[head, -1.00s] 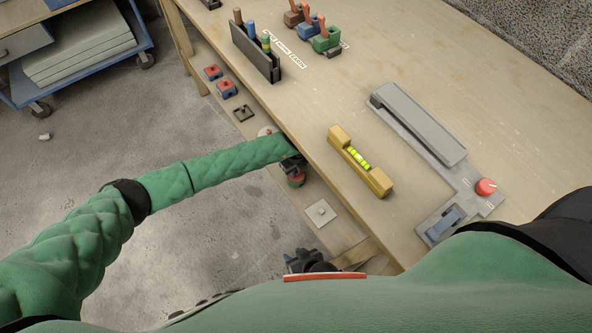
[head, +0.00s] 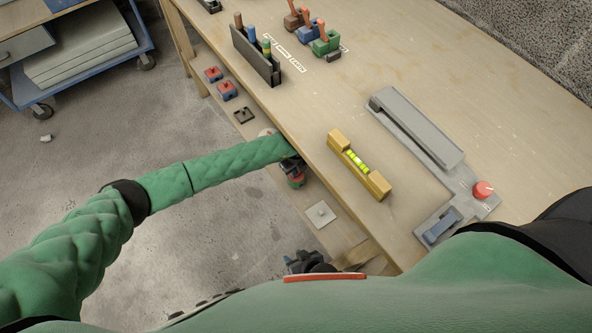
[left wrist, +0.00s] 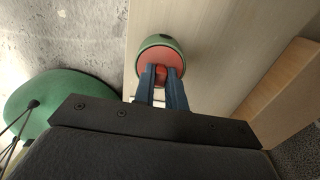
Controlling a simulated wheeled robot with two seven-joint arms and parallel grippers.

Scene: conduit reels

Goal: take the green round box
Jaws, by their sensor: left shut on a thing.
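The green round box (left wrist: 158,47) has a green side and a red top with a red knob. It rests on the pale lower shelf in the left wrist view. In the head view the box (head: 296,181) is mostly hidden under my left gripper, at the bench's near edge. My left gripper (head: 292,167) is shut on the box's knob, and its dark blue fingers (left wrist: 162,78) show on both sides of the knob. My right gripper (head: 308,262) is low in the head view, partly hidden by my body; its jaws cannot be made out.
The shelf below the bench edge also holds red-and-blue boxes (head: 227,90), a dark square piece (head: 243,115), a pale round box (head: 266,133) and a pale square (head: 320,214). The bench (head: 340,100) above holds a yellow level (head: 358,165) and a grey fixture (head: 417,128).

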